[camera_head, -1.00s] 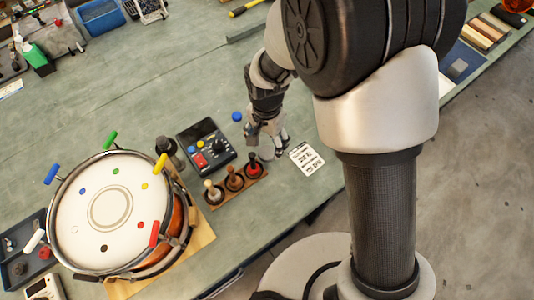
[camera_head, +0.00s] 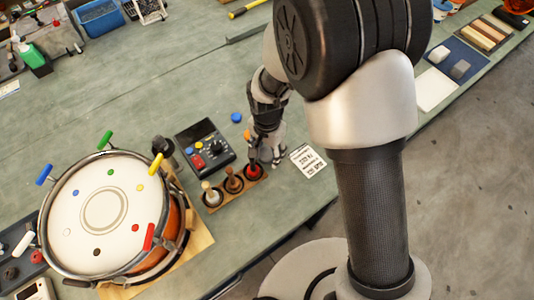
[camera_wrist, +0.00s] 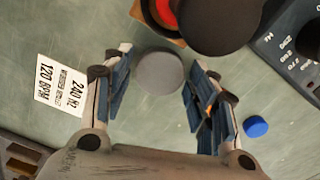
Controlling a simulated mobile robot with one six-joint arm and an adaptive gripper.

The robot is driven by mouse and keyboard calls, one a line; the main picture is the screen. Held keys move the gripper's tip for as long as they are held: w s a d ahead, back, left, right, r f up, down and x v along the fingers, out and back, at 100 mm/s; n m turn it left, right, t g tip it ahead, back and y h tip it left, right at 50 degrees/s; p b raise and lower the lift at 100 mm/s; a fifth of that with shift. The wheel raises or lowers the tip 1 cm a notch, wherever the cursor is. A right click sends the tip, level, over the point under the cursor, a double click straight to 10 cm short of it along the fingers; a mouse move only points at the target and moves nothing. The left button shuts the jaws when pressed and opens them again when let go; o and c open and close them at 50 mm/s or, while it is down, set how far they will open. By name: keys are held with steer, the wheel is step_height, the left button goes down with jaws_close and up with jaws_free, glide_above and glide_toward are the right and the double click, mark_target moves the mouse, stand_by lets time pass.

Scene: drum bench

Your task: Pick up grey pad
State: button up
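The grey pad (camera_wrist: 159,72) is a flat round disc on the green bench. In the wrist view it lies between the two spread fingers of my gripper (camera_wrist: 157,85), near their tips. My gripper is open, and the pad appears free of both fingers. In the head view my gripper (camera_head: 266,152) points down beside the mallet rack and hides the pad. A blue disc (camera_wrist: 256,126) lies to the right of the fingers. An orange patch (camera_wrist: 209,111) shows partly behind the right finger.
A rack (camera_head: 232,184) of upright mallets stands close to my gripper; one dark mallet head (camera_wrist: 220,18) looms near the fingertips. A control box (camera_head: 205,145), a drum (camera_head: 105,214) and a printed card (camera_head: 307,161) are nearby.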

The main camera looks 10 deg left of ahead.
steer(key=c, duration=0.8)
steer(key=shift+r, duration=0.1)
